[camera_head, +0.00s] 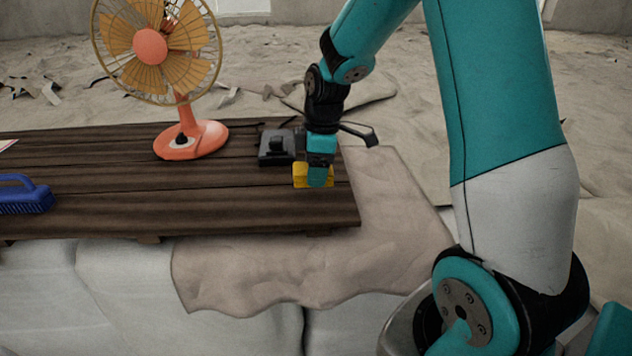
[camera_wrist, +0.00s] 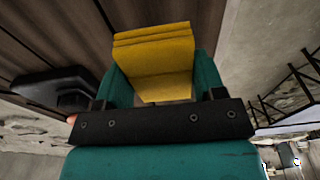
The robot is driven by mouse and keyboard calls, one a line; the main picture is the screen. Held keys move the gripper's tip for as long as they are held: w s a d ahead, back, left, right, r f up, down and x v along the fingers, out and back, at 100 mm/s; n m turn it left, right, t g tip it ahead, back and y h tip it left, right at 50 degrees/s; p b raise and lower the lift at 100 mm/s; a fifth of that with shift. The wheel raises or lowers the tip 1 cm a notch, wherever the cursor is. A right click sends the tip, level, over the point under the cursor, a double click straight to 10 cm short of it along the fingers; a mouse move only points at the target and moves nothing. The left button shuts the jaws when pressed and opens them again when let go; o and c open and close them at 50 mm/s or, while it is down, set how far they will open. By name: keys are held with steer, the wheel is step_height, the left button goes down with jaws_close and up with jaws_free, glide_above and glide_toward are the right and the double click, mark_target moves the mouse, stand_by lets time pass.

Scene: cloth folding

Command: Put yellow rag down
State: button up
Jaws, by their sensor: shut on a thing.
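My gripper (camera_head: 319,177) is near the right end of the dark wooden table (camera_head: 235,208). It is shut on the yellow rag (camera_head: 300,175), which looks like a small folded block. In the wrist view the yellow rag (camera_wrist: 155,55) sits between the two teal fingers of my gripper (camera_wrist: 160,85), with its folded layers showing at the top. The rag is at or just above the table boards; I cannot tell whether it touches them.
An orange fan (camera_head: 190,140) stands at the back of the table. A black object (camera_head: 277,147) lies just left of my gripper. A blue brush (camera_head: 24,196) lies at the far left. A beige cloth (camera_head: 290,265) hangs below the table's front edge. The boards between brush and gripper are clear.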

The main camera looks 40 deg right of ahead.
mark_target(316, 198)
steer(key=shift+f+p, duration=0.7)
steer(key=shift+f, duration=1.85)
steer(key=shift+f, duration=0.1)
steer(key=o, duration=0.9)
steer(key=shift+c, duration=0.2)
steer(key=shift+f, duration=0.1)
step_height(316, 198, up, 17)
steer(key=s+d+b, duration=0.1)
steer(key=d+b, duration=0.1)
steer(key=b, duration=0.4)
steer(key=s+a+f+m+y, duration=0.1)
steer(key=s+a, duration=0.4)
steer(key=a, duration=0.3)
steer(key=s+a+f+m, duration=0.1)
steer(key=s+a, duration=0.3)
steer(key=a, duration=0.5)
steer(key=s+a+f+m+y, duration=0.2)
steer(key=s+a, duration=0.5)
steer(key=s, duration=0.5)
steer(key=shift+f+g, duration=0.4)
steer(key=shift+f, duration=0.15)
steer(key=shift+s+a, duration=0.1)
